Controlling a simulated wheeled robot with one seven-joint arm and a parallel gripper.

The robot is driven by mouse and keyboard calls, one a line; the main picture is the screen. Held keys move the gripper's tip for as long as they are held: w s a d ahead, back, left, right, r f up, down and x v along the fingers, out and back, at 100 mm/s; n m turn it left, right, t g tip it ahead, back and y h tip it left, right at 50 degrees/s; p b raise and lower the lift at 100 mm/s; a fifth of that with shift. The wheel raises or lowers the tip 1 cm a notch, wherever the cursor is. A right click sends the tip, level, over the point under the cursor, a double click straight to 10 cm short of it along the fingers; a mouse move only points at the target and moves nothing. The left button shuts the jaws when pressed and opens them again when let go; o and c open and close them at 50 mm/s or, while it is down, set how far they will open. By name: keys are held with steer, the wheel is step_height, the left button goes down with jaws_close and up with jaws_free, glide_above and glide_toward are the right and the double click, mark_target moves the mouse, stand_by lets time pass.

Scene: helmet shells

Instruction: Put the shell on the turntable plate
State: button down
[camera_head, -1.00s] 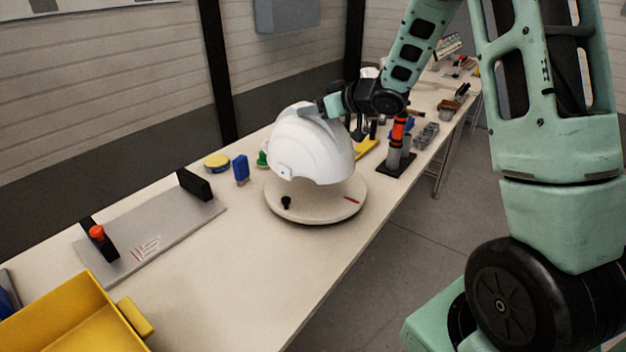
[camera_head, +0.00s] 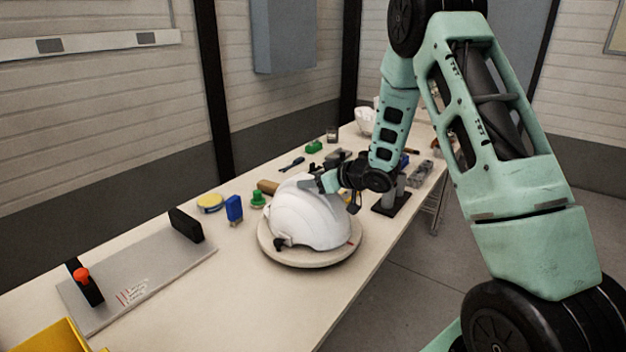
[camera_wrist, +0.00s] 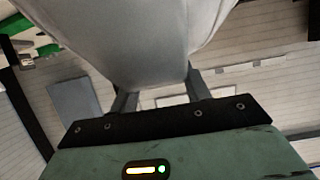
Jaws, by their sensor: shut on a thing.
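The white helmet shell (camera_head: 307,215) sits low over the round cream turntable plate (camera_head: 310,259) in the head view. Its lower edge appears to meet the plate, though I cannot tell whether it fully rests there. My gripper (camera_head: 322,184) is at the top of the shell and shut on it. In the wrist view the shell (camera_wrist: 130,40) fills the upper middle, between the two fingers of my gripper (camera_wrist: 160,90). The fingertips are hidden by the shell. A small black knob (camera_head: 279,243) shows at the plate's left, against the shell's edge.
Left on the bench (camera_head: 220,290) are a grey board (camera_head: 140,275) with black uprights, a yellow bin (camera_head: 45,338), a yellow disc (camera_head: 210,202), a blue block (camera_head: 234,209) and a green piece (camera_head: 257,199). A black-based stand (camera_head: 392,203) is close right of the plate.

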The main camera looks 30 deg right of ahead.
steer(key=shift+f, duration=0.15)
steer(key=c, duration=0.7)
jaws_free()
